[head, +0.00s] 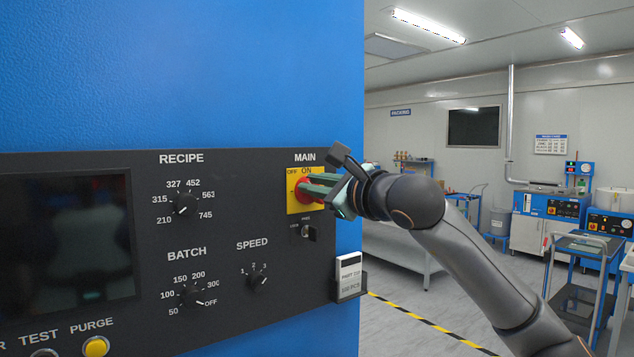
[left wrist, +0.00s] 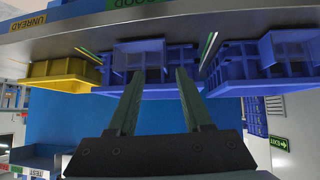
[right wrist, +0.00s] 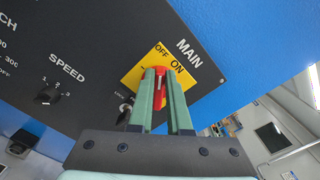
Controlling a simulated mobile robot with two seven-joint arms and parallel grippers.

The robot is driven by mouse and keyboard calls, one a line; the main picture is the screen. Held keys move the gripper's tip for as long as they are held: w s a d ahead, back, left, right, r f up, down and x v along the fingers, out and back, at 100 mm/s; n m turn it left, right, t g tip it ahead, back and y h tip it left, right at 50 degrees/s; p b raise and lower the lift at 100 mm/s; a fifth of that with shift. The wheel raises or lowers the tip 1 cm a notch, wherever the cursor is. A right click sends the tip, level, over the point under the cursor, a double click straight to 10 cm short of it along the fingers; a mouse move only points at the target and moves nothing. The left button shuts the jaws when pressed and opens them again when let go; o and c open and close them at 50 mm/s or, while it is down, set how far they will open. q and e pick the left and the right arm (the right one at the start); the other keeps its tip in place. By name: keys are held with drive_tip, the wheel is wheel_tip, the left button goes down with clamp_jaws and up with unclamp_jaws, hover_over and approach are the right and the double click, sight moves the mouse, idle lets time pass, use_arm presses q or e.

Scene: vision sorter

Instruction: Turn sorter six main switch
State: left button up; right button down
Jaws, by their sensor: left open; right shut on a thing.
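The main switch (head: 303,190) is a red rotary handle on a yellow plate marked OFF and ON, under the word MAIN on the dark panel. My right gripper (head: 312,188) reaches in from the right and is shut on the red handle. In the right wrist view the red handle (right wrist: 159,88) sits between the two green fingers (right wrist: 160,100), in front of the yellow plate. My left gripper (left wrist: 156,75) is open and empty in the left wrist view, below blue bins and a yellow bin. It does not show in the head view.
The panel (head: 220,300) carries RECIPE (head: 185,204), BATCH (head: 192,296) and SPEED (head: 258,281) knobs, and a key lock (head: 308,232) just below the main switch. A card holder (head: 349,278) juts out at the panel's lower right edge. Blue bins (left wrist: 250,85) hang near my left gripper.

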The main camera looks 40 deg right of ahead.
drive_tip(key=shift+a+f+n, duration=0.15)
drive_tip(key=shift+f+n, duration=0.15)
drive_tip(key=shift+n, duration=1.35)
drive_tip(key=shift+a+f+n, duration=0.15)
drive_tip(key=shift+f+n, duration=0.1)
drive_tip(key=shift+n, duration=1.35)
drive_tip(key=shift+a+f+n, duration=0.15)
drive_tip(key=shift+f+n, duration=0.15)
drive_tip(key=shift+n, duration=1.35)
drive_tip(key=c, duration=0.9)
unclamp_jaws()
drive_tip(key=shift+o, duration=0.2)
drive_tip(key=shift+s+f, duration=0.1)
drive_tip(key=shift+s, duration=0.25)
drive_tip(key=s+a+b, duration=0.1)
drive_tip(key=s+b, duration=0.4)
drive_tip(key=s, duration=0.6)
drive_tip(key=shift+s+a, duration=0.2)
drive_tip(key=shift+s, duration=0.15)
